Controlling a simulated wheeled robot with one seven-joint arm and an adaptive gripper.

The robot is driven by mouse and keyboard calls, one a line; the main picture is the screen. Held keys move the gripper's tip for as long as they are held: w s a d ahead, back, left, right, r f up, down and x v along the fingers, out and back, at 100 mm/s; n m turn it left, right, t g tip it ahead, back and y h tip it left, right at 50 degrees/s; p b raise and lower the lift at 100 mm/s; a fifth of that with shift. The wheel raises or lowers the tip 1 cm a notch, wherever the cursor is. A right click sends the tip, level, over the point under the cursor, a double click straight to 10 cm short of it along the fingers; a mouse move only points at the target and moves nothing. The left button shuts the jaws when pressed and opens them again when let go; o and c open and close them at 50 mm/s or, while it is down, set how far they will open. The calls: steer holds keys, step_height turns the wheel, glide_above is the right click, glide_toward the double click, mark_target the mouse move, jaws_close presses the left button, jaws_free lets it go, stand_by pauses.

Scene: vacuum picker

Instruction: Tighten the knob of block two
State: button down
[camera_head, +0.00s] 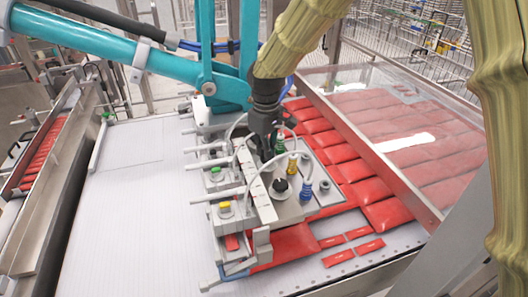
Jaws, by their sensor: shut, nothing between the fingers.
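My gripper (265,148), dark and pointing down, is at the far part of the grey picker head (300,207). Its fingers are shut with nothing between them, and their tips are partly hidden among the hoses and fittings. A black round knob (280,185) stands on the near part of the picker head, below the gripper in the picture and apart from it. Green (280,139), yellow (292,165) and blue (306,190) fittings stand along the right side. A green button (215,174) and a yellow button (225,208) sit at the left. No block number is readable.
A teal arm (120,48) reaches over the picker head from the upper left. Clear hoses (250,185) loop over the fittings. The white conveyor (140,200) at the left is clear.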

steer(key=m, duration=0.1)
steer(key=f+m, duration=0.1)
steer(key=m, duration=0.2)
steer(key=shift+s+d+f+m, duration=0.25)
steer(key=shift+m, duration=1.85)
steer(key=c, duration=1.4)
jaws_free()
steer(key=shift+d, duration=0.15)
steer(key=o, duration=0.4)
steer(key=shift+f, duration=0.1)
steer(key=shift+o, duration=0.3)
steer(key=shift+w, duration=0.2)
steer(key=shift+w+r, duration=0.2)
steer(key=shift+r, duration=0.6)
step_height(320, 180, up, 11)
steer(key=shift+s, duration=0.15)
